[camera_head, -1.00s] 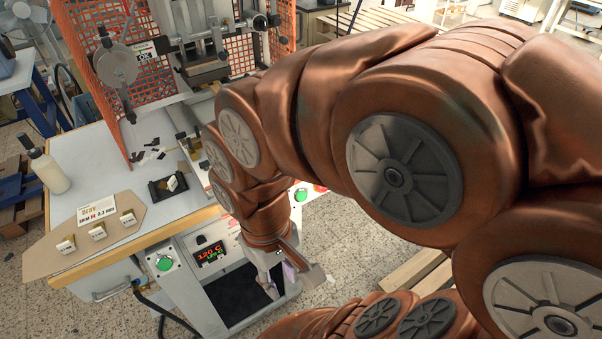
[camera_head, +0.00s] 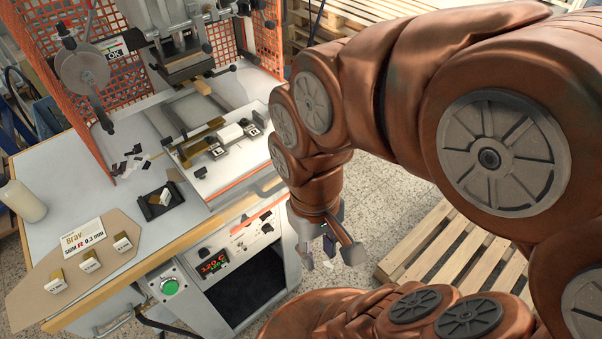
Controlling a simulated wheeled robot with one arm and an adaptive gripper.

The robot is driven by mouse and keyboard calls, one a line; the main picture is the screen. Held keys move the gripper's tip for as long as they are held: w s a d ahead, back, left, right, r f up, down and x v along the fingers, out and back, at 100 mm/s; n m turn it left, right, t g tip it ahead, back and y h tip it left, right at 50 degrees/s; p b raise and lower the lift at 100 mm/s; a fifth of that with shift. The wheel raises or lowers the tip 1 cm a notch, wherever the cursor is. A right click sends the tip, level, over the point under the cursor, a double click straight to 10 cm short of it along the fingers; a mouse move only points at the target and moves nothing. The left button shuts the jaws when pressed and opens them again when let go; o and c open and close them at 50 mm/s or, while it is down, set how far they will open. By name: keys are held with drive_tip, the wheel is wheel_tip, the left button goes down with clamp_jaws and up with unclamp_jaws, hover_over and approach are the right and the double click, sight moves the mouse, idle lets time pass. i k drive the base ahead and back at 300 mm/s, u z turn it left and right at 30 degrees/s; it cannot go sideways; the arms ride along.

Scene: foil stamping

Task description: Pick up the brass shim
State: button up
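Three small brass pieces with white labels stand on a tan board (camera_head: 40,305) at the left: a front one (camera_head: 56,284), a middle one (camera_head: 90,262) and a back one (camera_head: 122,245). The labels are too small to read, so I cannot tell which is the brass shim. A card (camera_head: 84,238) behind them reads "SHIM R 0.3 mm". A small black tray (camera_head: 152,212) holds another small brass and white piece (camera_head: 165,196). My gripper (camera_head: 318,264) hangs in front of the press cabinet, right of all these pieces. Its fingers look apart, with nothing seen between them.
A stamping press (camera_head: 185,60) with orange mesh guards (camera_head: 65,108) stands at the back. A white bottle (camera_head: 22,200) is at the left table edge. The control panel (camera_head: 214,262) faces front. A wooden pallet (camera_head: 440,250) lies on the floor at right.

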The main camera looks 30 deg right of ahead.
sight(122, 243)
drive_tip(key=u, duration=3.35)
drive_tip(key=i, duration=1.35)
drive_tip(key=z, duration=2.4)
